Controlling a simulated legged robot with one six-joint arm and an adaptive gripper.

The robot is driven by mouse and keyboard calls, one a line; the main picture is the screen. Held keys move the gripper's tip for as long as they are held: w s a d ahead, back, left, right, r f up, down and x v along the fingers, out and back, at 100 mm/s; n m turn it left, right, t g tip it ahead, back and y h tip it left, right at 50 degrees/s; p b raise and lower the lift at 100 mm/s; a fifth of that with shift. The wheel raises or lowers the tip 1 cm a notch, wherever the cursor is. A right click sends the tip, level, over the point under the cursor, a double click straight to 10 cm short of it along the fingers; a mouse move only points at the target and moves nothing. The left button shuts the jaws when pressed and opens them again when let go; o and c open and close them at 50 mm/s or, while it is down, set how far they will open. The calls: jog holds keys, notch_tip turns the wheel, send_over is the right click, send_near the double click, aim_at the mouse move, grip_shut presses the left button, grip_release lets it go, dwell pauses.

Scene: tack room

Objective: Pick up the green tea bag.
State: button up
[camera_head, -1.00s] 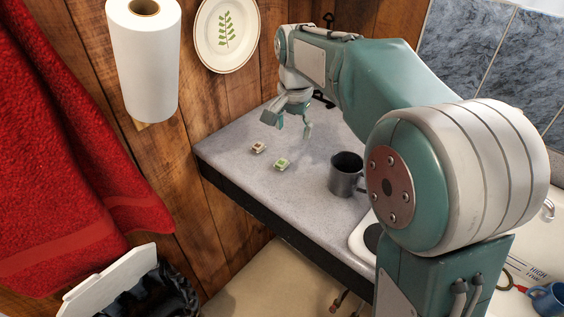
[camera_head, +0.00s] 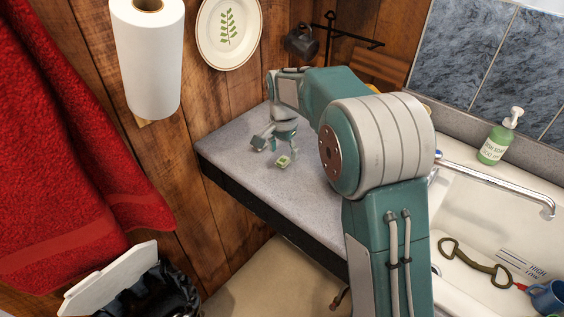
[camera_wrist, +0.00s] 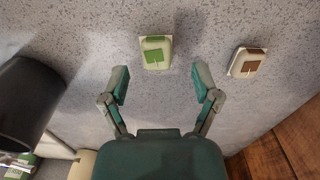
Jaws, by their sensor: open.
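The green tea bag (camera_wrist: 155,54) lies flat on the speckled grey counter (camera_head: 240,170), a small pale packet with a green label. In the head view the green tea bag (camera_head: 283,161) shows just below my gripper (camera_head: 275,146). In the wrist view my gripper (camera_wrist: 161,84) is open and empty, its two fingers spread apart. The tea bag is beyond the fingertips, roughly centred between them and a little nearer the left finger. I see no contact.
A similar brown-labelled packet (camera_wrist: 247,63) lies right of the green one in the wrist view. A dark mug (camera_wrist: 27,100) stands at the left there. In the head view a sink (camera_head: 470,220) and soap bottle (camera_head: 497,140) are at the right.

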notch_tip(320, 180, down, 2)
jog(key=shift+d+f, duration=0.15)
jog(key=shift+f, duration=0.05)
jog(key=c, duration=0.8)
jog(key=shift+o, duration=0.2)
jog(key=shift+r, duration=0.15)
